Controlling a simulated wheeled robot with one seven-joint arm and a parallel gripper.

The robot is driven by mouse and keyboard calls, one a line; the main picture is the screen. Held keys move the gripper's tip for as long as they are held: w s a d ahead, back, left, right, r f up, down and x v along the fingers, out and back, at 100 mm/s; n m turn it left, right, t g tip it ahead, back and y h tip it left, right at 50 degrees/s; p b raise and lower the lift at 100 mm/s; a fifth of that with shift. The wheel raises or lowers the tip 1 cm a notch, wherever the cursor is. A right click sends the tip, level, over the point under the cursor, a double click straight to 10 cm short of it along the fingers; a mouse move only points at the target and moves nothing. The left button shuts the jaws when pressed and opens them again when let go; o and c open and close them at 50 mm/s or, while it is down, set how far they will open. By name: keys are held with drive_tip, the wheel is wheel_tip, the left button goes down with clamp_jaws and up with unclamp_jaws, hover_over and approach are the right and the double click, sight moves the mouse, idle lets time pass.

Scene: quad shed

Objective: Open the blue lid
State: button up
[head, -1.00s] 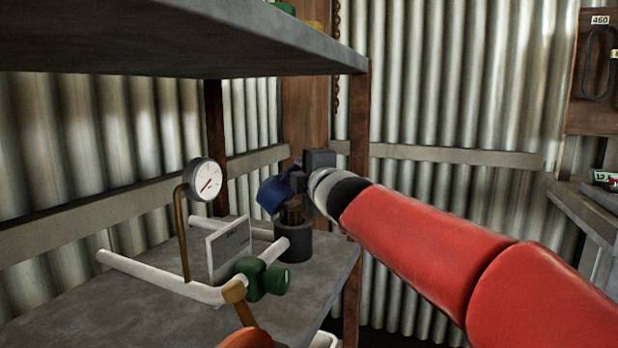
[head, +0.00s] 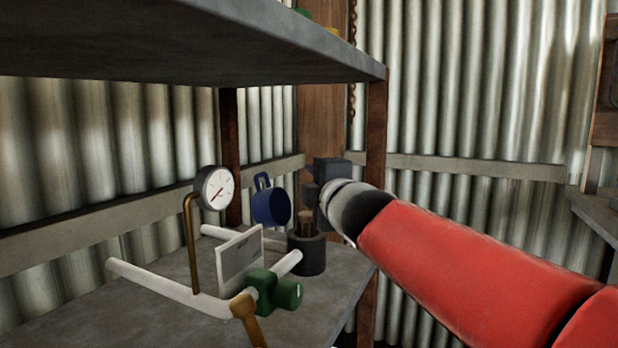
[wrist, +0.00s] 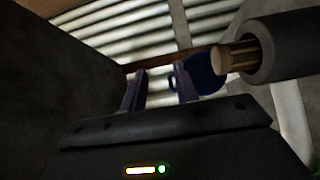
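The blue lid (head: 270,207), a round cap with a small loop handle, stands tilted up above and left of a dark grey cylinder (head: 307,257). A brass-coloured stem shows in the cylinder's uncovered mouth. My gripper (head: 309,191) is just right of the lid, near the cylinder's top. In the wrist view my gripper's two fingers (wrist: 160,88) are apart with nothing clearly between them. The lid (wrist: 207,77) shows beyond the right finger, its loop close to that finger. I cannot tell whether they touch. The cylinder (wrist: 283,48) is at right.
A round gauge (head: 215,188) on a brass pipe, a white pipe (head: 160,279), a white plate (head: 239,262) and a green valve body (head: 275,291) stand left of the cylinder. An upper shelf (head: 200,45) hangs overhead. A wooden post (head: 373,130) is behind my wrist.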

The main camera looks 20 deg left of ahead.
drive_tip(key=shift+p+v, duration=0.45)
drive_tip(key=shift+v, duration=1.8)
